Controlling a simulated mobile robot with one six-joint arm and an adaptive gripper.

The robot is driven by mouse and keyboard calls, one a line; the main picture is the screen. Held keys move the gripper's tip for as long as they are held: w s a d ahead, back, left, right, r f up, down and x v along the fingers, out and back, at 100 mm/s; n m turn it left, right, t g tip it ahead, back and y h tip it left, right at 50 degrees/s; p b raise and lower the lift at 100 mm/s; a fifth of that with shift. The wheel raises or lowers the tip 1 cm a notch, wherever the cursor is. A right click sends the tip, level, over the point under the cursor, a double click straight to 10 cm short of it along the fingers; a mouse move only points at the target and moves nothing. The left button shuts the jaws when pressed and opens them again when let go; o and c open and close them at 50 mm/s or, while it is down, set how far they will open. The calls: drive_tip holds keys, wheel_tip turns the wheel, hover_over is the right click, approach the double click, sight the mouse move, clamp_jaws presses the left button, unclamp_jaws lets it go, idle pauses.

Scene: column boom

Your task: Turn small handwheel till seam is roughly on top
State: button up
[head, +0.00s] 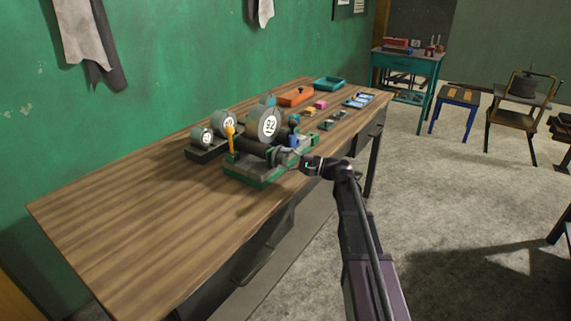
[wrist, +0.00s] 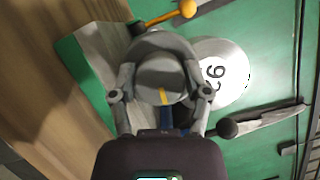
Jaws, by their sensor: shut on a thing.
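The small handwheel (wrist: 158,76) is a round grey knob on the end of the machine, seen face-on in the wrist view. A short yellow mark (wrist: 163,97), apparently the seam, shows on its face toward the picture's lower edge. The wrist view is rolled: the bench lies left and the lever's knob points right, so the mark is off to one side, not at the top. My gripper (wrist: 160,92) has one finger on each side of the handwheel and is shut on it. In the head view my gripper (head: 287,158) meets the machine's right end; the handwheel is mostly hidden there.
The machine's green base (head: 250,176) stands on the wooden bench (head: 150,215). An orange box (head: 296,96) and small parts lie farther back.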

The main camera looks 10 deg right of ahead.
drive_tip(key=shift+w+a+r+m+t+y+b, duration=0.1)
drive_tip(key=shift+m+t+y+b, duration=0.1)
drive_tip(key=shift+m, duration=0.3)
drive_tip(key=shift+w+a+m+t+y+b, duration=0.1)
drive_tip(key=shift+m+b, duration=0.05)
drive_tip(key=shift+m, duration=0.35)
drive_tip(key=o, duration=1.1)
drive_tip(key=shift+a, duration=0.1)
drive_tip(key=shift+s, duration=0.1)
drive_tip(key=shift+n, duration=0.3)
